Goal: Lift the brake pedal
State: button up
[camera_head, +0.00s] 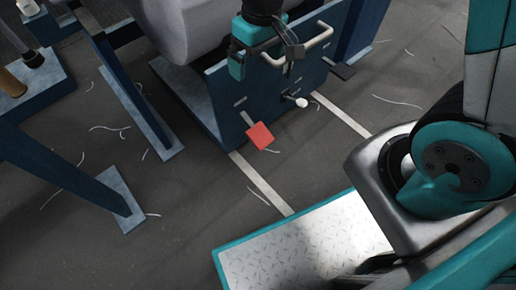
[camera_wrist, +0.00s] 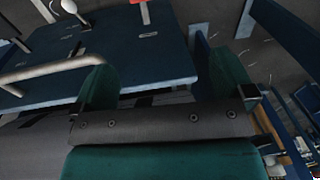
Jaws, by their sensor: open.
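The brake pedal looks like a flat red square plate (camera_head: 260,135) on a short pale lever, low on the front of a blue panel (camera_head: 222,95). In the wrist view the red pedal (camera_wrist: 144,12) shows at the top edge, partly cut off. My gripper (camera_head: 265,56) is above the pedal, close to the panel and apart from the pedal. In the wrist view my gripper (camera_wrist: 165,85) has its two green fingers spread, with nothing held between them.
A pale bar handle (camera_head: 312,46) sticks out beside my gripper; in the wrist view it passes by the left finger, contact unclear. A white-knobbed lever (camera_head: 301,102) is right of the pedal. Blue posts (camera_head: 70,170) stand left. Floor before the pedal is open, with scattered strands.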

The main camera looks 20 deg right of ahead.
jog(key=h+b, duration=0.1)
jog(key=b, duration=0.7)
send_near(258, 133)
notch_tip(258, 133, down, 10)
jog(key=b, duration=0.9)
jog(key=shift+b, duration=0.4)
